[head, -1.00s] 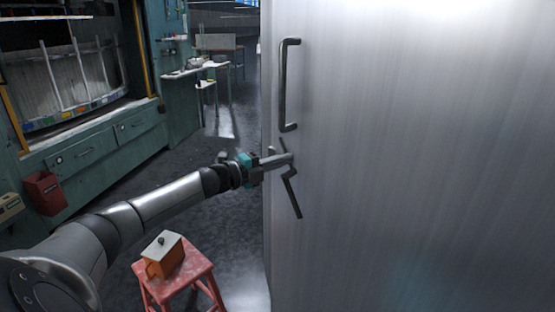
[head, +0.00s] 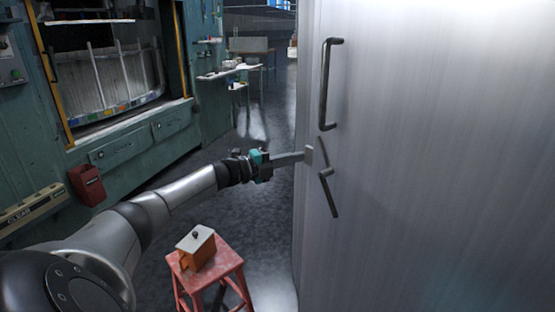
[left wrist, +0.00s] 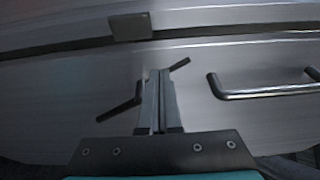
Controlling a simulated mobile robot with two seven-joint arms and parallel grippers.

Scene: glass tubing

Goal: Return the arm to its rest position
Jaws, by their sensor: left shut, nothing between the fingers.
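My left gripper (head: 302,156) reaches in from the left at the front edge of the tall metal cabinet (head: 430,150). Its fingers are shut together with nothing between them, also in the left wrist view (left wrist: 158,74). A dark angled lever (head: 331,195) is on the cabinet's front, right of the fingertips and apart from them in the head view. In the left wrist view the lever (left wrist: 120,114) passes behind the fingers, and the gap to it is hard to judge. A long dark bar handle (head: 325,85) is above the lever. My right gripper is not in view.
A red stool (head: 228,258) with an orange box (head: 197,253) stands below my left arm. A green fume hood (head: 130,145) with a red bin (head: 88,185) is at the left. Open floor (head: 235,165) lies between them and the cabinet.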

